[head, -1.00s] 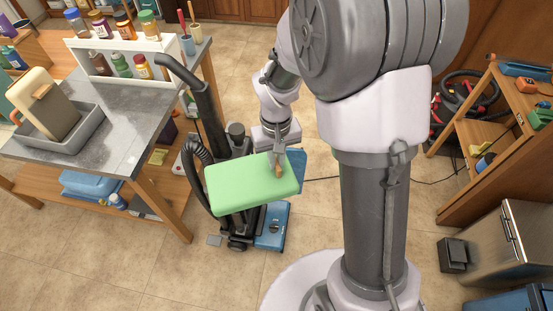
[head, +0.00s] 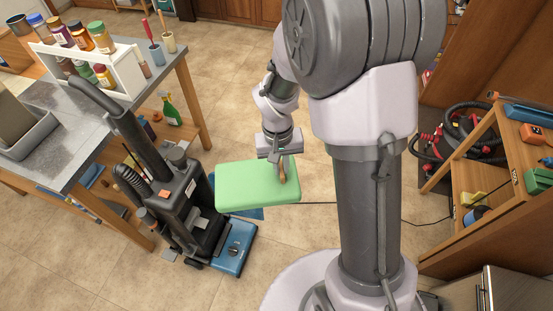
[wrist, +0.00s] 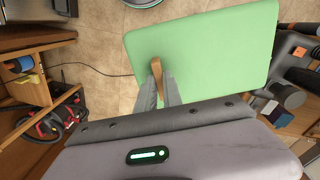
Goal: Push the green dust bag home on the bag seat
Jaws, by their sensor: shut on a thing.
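The green dust bag (head: 250,186) is a flat, rounded block with a small tan tab (head: 283,178). My gripper (head: 281,168) is shut on the tab and holds the bag in the air, to the right of the upright vacuum cleaner (head: 172,205). In the wrist view the green bag (wrist: 210,52) fills the upper middle, and the tan tab (wrist: 157,72) sits between my fingers (wrist: 160,88). The vacuum stands tilted on the floor, with a dark body and a blue floor head (head: 233,247). I cannot make out the bag seat clearly.
A grey-topped workbench (head: 80,120) with a white bottle rack (head: 115,72) stands at the left. A wooden shelf unit (head: 500,165) and a red and black machine (head: 452,140) are at the right. A dark cable (head: 318,203) crosses the tiled floor.

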